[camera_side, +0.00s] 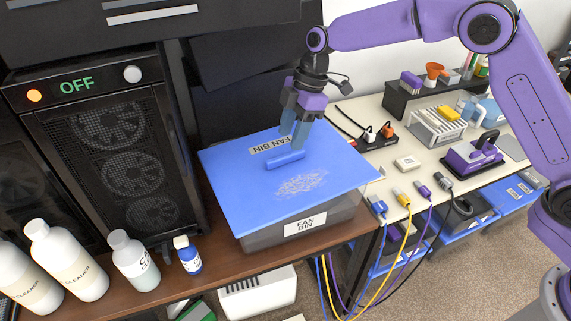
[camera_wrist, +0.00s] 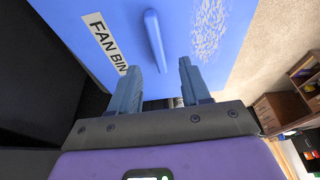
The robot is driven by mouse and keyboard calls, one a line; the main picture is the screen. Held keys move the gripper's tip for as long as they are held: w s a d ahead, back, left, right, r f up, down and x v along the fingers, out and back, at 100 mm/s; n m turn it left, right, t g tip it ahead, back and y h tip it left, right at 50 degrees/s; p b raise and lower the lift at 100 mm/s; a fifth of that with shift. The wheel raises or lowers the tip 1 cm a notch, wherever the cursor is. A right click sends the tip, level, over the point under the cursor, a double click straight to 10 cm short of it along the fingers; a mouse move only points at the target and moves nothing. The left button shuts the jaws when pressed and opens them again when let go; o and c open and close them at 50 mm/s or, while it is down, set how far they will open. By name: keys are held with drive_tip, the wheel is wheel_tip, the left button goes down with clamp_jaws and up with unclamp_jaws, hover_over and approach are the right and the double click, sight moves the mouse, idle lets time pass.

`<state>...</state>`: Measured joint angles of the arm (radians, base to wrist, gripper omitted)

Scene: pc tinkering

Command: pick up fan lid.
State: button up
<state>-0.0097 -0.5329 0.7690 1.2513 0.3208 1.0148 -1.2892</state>
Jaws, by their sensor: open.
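The fan lid (camera_side: 235,190) is a flat blue panel lying on top of the grey fan bin (camera_side: 265,237), with a "FAN BIN" label and white scuff marks. A raised blue handle bar (camera_side: 286,160) stands near its middle. My gripper (camera_side: 299,140) points down just above the lid, close behind the handle. In the wrist view, the lid (camera_wrist: 190,70) fills the upper area, and the handle (camera_wrist: 156,40) lies ahead of and between the two open fingers (camera_wrist: 160,85). The fingers look empty; whether they touch the lid is unclear.
A black PC tower (camera_side: 110,150) reading "OFF" stands left of the bin. White bottles (camera_side: 65,262) and a small blue-labelled bottle (camera_side: 188,256) stand at the front left. A light bench (camera_side: 430,165) with cables and a purple device (camera_side: 472,155) is at right.

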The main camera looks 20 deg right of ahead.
sight(286, 155)
drive_tip(key=shift+x, duration=2.7)
drive_tip(key=shift+w+d, duration=0.1)
drive_tip(key=shift+d, duration=0.1)
clamp_jaws()
